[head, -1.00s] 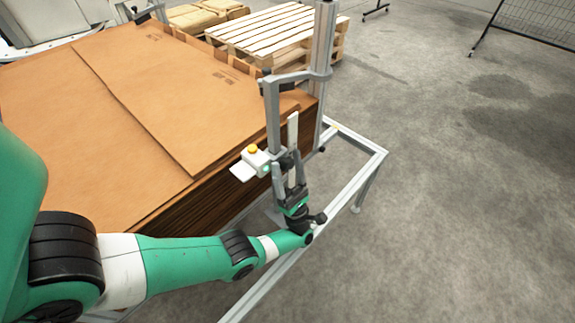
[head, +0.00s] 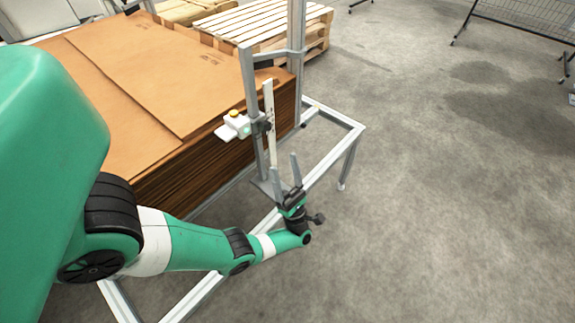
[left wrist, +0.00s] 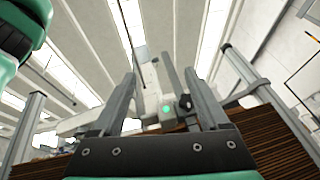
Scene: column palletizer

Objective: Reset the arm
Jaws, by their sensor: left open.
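My left gripper (head: 285,176) is open and empty, pointing up beside the metal frame. Its two fingers stand apart in the left wrist view (left wrist: 160,105), with nothing between them. A white device with a yellow button (head: 236,122) is fixed on an upright post (head: 249,85), above and left of the gripper. In the left wrist view a green light shows on the device (left wrist: 167,109) beyond the fingers. A pale vertical strip (head: 269,115) stands beside the post. My right gripper is not in view.
A tall stack of flat brown cardboard (head: 130,85) fills the frame behind my arm. The metal frame (head: 335,150) runs along the stack's near side. Wooden pallets (head: 265,25) lie behind. Open concrete floor (head: 440,210) is on the right, with a mesh fence (head: 525,22) beyond.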

